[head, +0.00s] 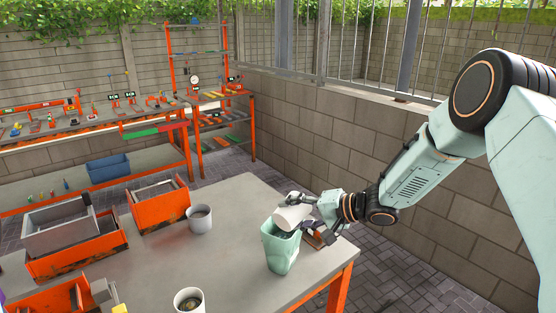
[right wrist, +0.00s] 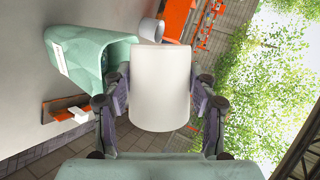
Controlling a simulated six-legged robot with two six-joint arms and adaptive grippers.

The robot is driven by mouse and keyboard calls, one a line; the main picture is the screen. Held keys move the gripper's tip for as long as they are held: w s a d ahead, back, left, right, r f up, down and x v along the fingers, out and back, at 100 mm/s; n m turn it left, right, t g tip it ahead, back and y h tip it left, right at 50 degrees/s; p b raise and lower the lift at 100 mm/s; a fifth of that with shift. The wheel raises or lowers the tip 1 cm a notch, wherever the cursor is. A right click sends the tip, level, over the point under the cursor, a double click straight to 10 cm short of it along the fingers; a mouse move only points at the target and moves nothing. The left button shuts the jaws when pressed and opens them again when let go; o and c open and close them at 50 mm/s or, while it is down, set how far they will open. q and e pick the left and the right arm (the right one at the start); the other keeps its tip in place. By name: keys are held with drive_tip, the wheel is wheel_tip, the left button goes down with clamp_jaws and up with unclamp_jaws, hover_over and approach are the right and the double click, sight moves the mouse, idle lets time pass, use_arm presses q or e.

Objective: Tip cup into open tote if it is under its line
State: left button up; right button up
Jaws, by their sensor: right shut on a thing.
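My right gripper (head: 314,209) is shut on a white cup (head: 291,212). The cup is tilted far over, its mouth end towards the left, above the open top of a pale green tote (head: 282,250). In the right wrist view the cup (right wrist: 160,88) sits between both fingers, and the green tote (right wrist: 88,62) is beside it on the left. Dark contents show inside the tote in the head view. The cup's inside and any line on it are hidden. My left gripper is not in view.
A grey cup (head: 200,219) stands on the table (head: 235,265), and another cup (head: 188,301) with dark contents is at the front. Orange bins (head: 160,209) and a grey bin (head: 60,232) line the left. A small brown and orange item lies behind the tote.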

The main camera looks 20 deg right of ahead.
drive_tip(key=shift+n, duration=0.7)
drive_tip(key=w+r+p, duration=0.1)
drive_tip(key=r, duration=0.1)
drive_tip(key=w+a+r+p, duration=0.1)
drive_tip(key=w+r, duration=0.1)
drive_tip(key=w+r+p, duration=0.1)
drive_tip(key=r+p, duration=0.1)
drive_tip(key=r, duration=0.1)
drive_tip(key=shift+w+a, duration=0.15)
drive_tip(key=shift+w, duration=0.05)
use_arm(q)
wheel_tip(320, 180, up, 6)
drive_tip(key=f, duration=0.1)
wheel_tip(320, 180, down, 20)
drive_tip(key=b, duration=2)
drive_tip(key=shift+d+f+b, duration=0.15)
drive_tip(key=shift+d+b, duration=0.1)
drive_tip(key=shift+b, duration=0.15)
use_arm(e)
drive_tip(key=s+a+r+n+t+h, duration=0.1)
drive_tip(key=a+r+n+t+h, duration=0.3)
drive_tip(key=n, duration=0.4)
drive_tip(key=shift+s+r+t+h, duration=0.35)
drive_tip(key=shift+r+h, duration=0.4)
drive_tip(key=shift+h, duration=0.25)
